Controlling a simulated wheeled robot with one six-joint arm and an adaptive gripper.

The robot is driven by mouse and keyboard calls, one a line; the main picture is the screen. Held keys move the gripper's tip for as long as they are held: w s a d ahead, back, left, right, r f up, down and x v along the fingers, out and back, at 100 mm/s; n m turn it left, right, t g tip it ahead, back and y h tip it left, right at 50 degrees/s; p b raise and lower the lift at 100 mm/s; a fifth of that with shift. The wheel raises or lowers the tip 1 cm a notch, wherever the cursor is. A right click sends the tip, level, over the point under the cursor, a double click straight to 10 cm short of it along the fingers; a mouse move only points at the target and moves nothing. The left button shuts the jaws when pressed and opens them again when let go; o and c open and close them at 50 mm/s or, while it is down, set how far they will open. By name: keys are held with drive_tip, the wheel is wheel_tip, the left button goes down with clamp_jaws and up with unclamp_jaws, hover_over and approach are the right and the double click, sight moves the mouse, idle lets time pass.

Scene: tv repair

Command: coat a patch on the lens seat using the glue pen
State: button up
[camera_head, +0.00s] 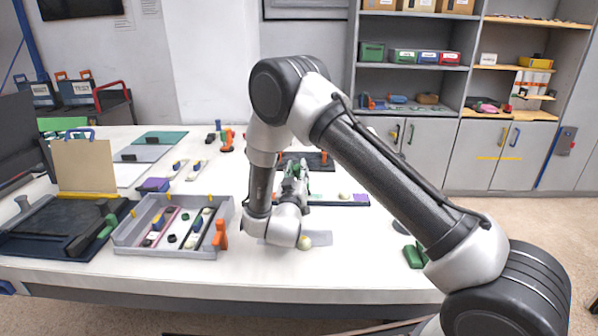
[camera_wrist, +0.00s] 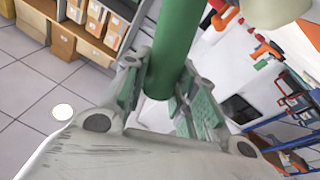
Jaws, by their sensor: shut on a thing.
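My gripper (camera_head: 293,182) is over the middle of the white table, partly behind my own wrist in the head view. In the wrist view its green-padded fingers (camera_wrist: 172,108) are closed around a thick green cylinder (camera_wrist: 176,45), which looks like the glue pen. The cylinder's far end runs out of the top of the picture, so its tip is hidden. A dark strip (camera_head: 358,204) with a pale dome (camera_head: 345,196) and a purple end lies just right of the gripper. I cannot tell for sure which part is the lens seat.
A grey divided tray (camera_head: 165,253) with small parts stands left of my arm. A dark board (camera_head: 318,160) lies behind the gripper. A green block (camera_head: 414,256) is at the right. The table's front middle is clear.

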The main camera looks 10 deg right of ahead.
idle(0.3)
drive_tip(key=shift+s+d, duration=0.2)
drive_tip(key=shift+d, duration=0.85)
clamp_jaws()
drive_tip(key=shift+r, duration=0.1)
drive_tip(key=shift+s+d+f, duration=0.1)
drive_tip(key=shift+s+d, duration=0.05)
drive_tip(key=shift+d, duration=0.45)
drive_tip(key=shift+s+d+f, duration=0.1)
drive_tip(key=shift+d, duration=0.45)
drive_tip(key=shift+d, duration=0.15)
drive_tip(key=shift+s+d, duration=0.25)
drive_tip(key=shift+d, duration=0.8)
drive_tip(key=shift+s, duration=0.15)
